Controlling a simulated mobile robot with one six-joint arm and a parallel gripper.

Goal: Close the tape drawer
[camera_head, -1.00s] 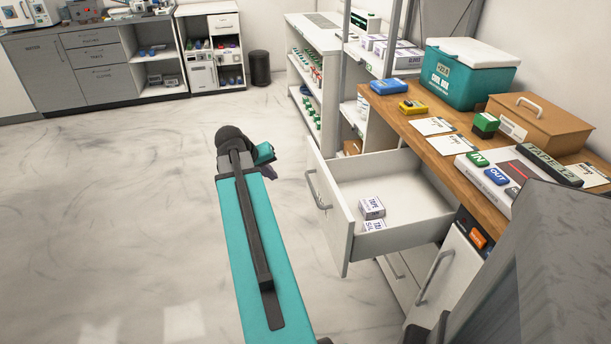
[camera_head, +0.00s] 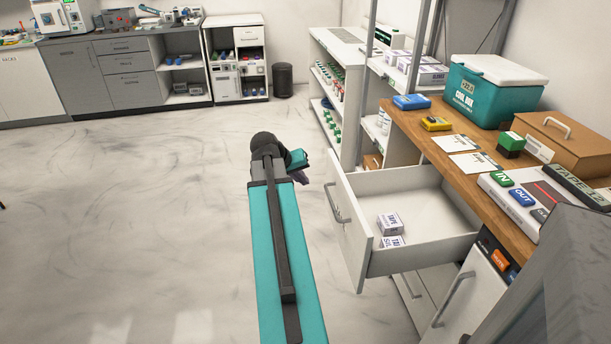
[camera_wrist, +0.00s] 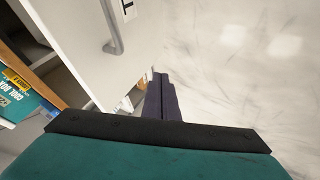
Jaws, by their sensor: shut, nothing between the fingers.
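The tape drawer (camera_head: 352,232) is pulled well out from under the wooden counter. It is white with a grey bar handle (camera_head: 337,202) on its front. Two small white tape boxes (camera_head: 390,224) lie inside near the front. My gripper (camera_head: 302,180) is shut and empty, to the left of the drawer front, with a floor gap between them in the head view. In the wrist view, the gripper's dark fingers (camera_wrist: 158,98) are together, and the drawer front (camera_wrist: 75,35) with its handle (camera_wrist: 113,30) is at upper left. I cannot tell whether they touch.
The wooden counter (camera_head: 470,198) holds a teal cool box (camera_head: 490,92), a brown box (camera_head: 568,140), cards and a label tray. Below the drawer is a cabinet door with a handle (camera_head: 452,298). Open shelves (camera_head: 340,100) stand behind. The floor (camera_head: 130,200) on the left is clear.

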